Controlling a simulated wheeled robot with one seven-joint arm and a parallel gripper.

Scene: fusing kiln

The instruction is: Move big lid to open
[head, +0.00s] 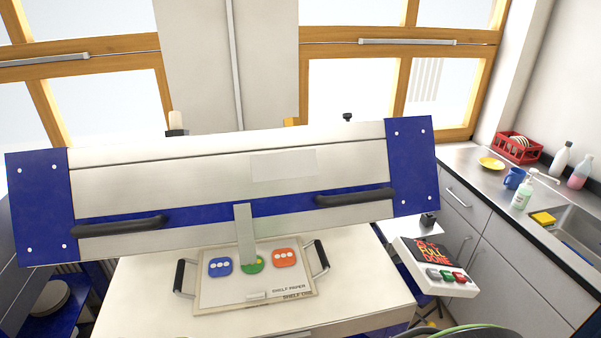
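The big lid (205,180) is a wide white panel with blue end plates and a blue band. Two black handles, left (118,227) and right (355,197), are on its front. It spans the middle of the head view, with its face toward me, above the white worktop (150,290). I cannot tell how far it is opened. A grey strap-like piece (245,233) hangs from its lower middle. My gripper is not in view, and nothing visible touches the handles.
A tray (225,292) with black handles and blue, green and red pieces sits below the lid. A control box (434,268) with buttons is at the right. A sink counter (470,165) with dishes and bottles runs along the right. Windows are behind.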

